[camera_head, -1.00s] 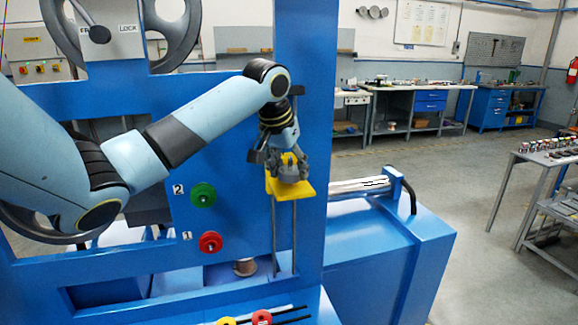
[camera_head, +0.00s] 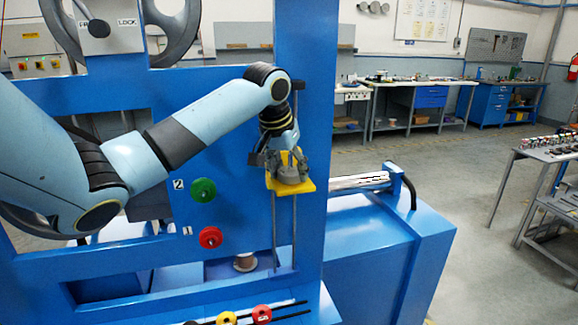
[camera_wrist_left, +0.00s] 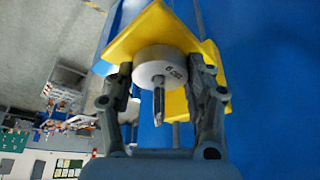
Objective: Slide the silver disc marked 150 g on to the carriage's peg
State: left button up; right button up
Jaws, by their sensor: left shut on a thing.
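The yellow carriage (camera_head: 306,186) hangs on two vertical rods in front of the blue frame. The disc lies close against the carriage plate (camera_wrist_left: 130,38), around the carriage's peg (camera_wrist_left: 158,104), whose end sticks out through the disc. The disc's marking shows but is too small and turned to read surely. Whether the disc touches the plate is unclear. My right gripper is out of view.
A green knob (camera_head: 203,190) and a red knob (camera_head: 210,237) stand out from the blue panel left of the carriage. Yellow (camera_head: 227,318) and red (camera_head: 262,314) discs sit on dark rods at the bottom edge. A blue post (camera_head: 303,60) rises behind the gripper.

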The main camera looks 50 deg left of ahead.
pick_arm(q)
jog(key=shift+s+d+f, duration=0.2)
jog(key=shift+s+f, duration=0.05)
jog(key=shift+f, duration=0.25)
dwell(0.3)
jog(key=o, duration=1)
jog(key=shift+c, duration=0.2)
jog(key=o, duration=0.4)
jog(key=shift+w+f, duration=0.1)
jog(key=shift+w, duration=0.15)
jog(key=shift+c, duration=0.2)
jog(key=shift+s+a, duration=0.1)
jog(key=shift+r, duration=0.2)
jog(key=shift+s+r, duration=0.1)
jog(key=shift+r, duration=0.2)
jog(key=v, duration=1.1)
jog(key=shift+r, duration=0.2)
